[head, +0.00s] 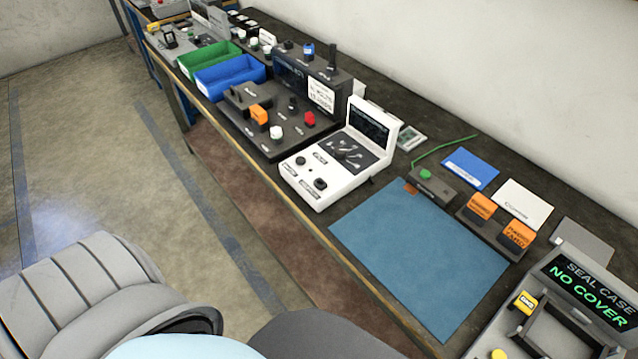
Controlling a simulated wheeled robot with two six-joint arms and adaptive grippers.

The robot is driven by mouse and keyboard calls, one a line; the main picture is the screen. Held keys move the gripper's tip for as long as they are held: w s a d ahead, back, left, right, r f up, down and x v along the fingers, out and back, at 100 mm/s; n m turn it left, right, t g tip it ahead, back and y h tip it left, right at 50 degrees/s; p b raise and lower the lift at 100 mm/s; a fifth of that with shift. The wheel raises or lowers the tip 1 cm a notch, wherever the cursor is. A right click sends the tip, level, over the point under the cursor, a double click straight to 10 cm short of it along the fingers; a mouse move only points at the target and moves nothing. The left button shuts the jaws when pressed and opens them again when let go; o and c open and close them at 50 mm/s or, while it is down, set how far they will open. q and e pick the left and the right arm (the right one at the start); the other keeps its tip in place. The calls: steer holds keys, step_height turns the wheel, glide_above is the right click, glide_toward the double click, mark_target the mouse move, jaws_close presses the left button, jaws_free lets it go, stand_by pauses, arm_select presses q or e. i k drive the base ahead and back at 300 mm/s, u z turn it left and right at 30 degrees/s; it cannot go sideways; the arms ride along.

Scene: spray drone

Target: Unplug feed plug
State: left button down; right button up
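No readable label marks a feed plug, so I cannot tell for sure which part it is. A small dark block (433,187) at the back edge of the blue mat has a green plug-like piece (426,174) on top, and a thin green cable (440,147) runs close by it. Left of the white console, a dark panel (268,142) carries an orange block (259,114), a white knob (276,132) and a red knob (309,118). Neither gripper shows in the head view.
A long dark workbench holds a white console (325,190) with a raised screen, a bare blue mat (405,260), blue (230,75) and green (205,62) bins, and two orange blocks (481,206) (518,234). A seal case reading "NO COVER" (585,295) stands at lower right. Floor left is clear.

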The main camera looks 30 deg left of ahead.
mark_target(310, 117)
steer(key=z, duration=2.7)
steer(key=k, duration=1.9)
steer(key=u, duration=2.05)
steer(key=i, duration=0.5)
